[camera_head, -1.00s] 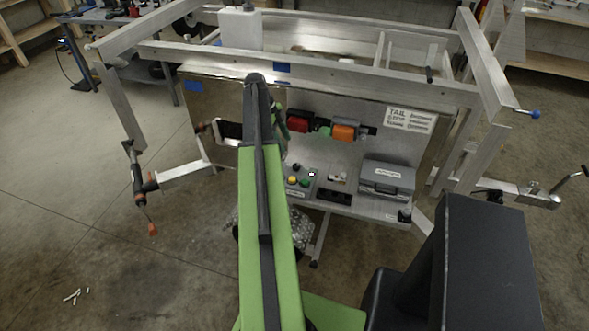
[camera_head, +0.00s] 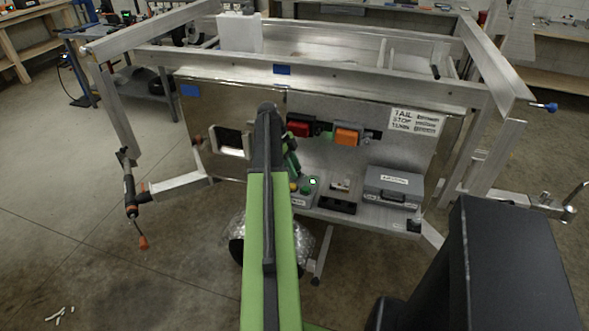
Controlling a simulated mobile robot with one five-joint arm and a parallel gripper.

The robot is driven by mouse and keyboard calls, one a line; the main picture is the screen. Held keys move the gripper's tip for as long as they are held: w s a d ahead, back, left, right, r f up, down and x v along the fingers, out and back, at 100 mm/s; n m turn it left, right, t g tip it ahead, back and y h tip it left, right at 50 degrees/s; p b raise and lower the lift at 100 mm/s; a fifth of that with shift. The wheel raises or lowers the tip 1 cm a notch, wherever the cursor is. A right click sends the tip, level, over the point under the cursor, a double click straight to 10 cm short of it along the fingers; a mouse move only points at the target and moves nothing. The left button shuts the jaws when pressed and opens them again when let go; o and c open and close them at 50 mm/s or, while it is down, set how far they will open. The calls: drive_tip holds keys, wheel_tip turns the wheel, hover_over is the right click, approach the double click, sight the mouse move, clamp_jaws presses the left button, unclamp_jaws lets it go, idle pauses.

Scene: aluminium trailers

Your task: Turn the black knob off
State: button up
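A small grey control box (camera_head: 300,200) sits on the trailer's shelf, just right of my arm. A yellow button (camera_head: 293,187), a green button (camera_head: 305,189) and a lit white spot (camera_head: 313,182) show on it. I cannot make out the black knob now; my arm's end seems to cover its place at the back left of the box. My gripper (camera_head: 292,166) is mostly hidden behind my green and black arm, with a dark part showing just above the box. I cannot see its fingertips, or whether it touches anything.
A grey case (camera_head: 391,187) and a small black-based unit (camera_head: 340,195) stand right of the box. Red (camera_head: 299,129) and orange (camera_head: 346,136) lamps are on the panel above. A framed opening (camera_head: 231,141) is at left. Aluminium rails (camera_head: 330,75) cross above.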

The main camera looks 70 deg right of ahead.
clamp_jaws()
drive_tip(key=shift+w+d, duration=0.1)
drive_tip(key=shift+d, duration=0.15)
drive_tip(key=shift+a, duration=0.2)
drive_tip(key=shift+a+n+h, duration=0.15)
drive_tip(key=shift+n+h, duration=0.15)
drive_tip(key=shift+n, duration=0.4)
drive_tip(key=n, duration=0.2)
drive_tip(key=n+h, duration=0.1)
drive_tip(key=n, duration=0.1)
drive_tip(key=n+t+h, duration=0.1)
drive_tip(key=n, duration=0.1)
drive_tip(key=shift+s+a, duration=0.25)
drive_tip(key=shift+a, duration=0.05)
drive_tip(key=n+t, duration=0.1)
drive_tip(key=n, duration=0.1)
drive_tip(key=n+h, duration=0.1)
drive_tip(key=n, duration=0.2)
drive_tip(key=shift+s+a+t, duration=0.1)
drive_tip(key=shift+s+t, duration=0.1)
drive_tip(key=shift+t, duration=0.2)
drive_tip(key=n+t, duration=0.1)
drive_tip(key=n, duration=0.1)
drive_tip(key=n+t, duration=0.1)
drive_tip(key=n, duration=0.2)
drive_tip(key=shift+s+h, duration=0.15)
drive_tip(key=shift+h, duration=0.15)
drive_tip(key=shift+n, duration=0.4)
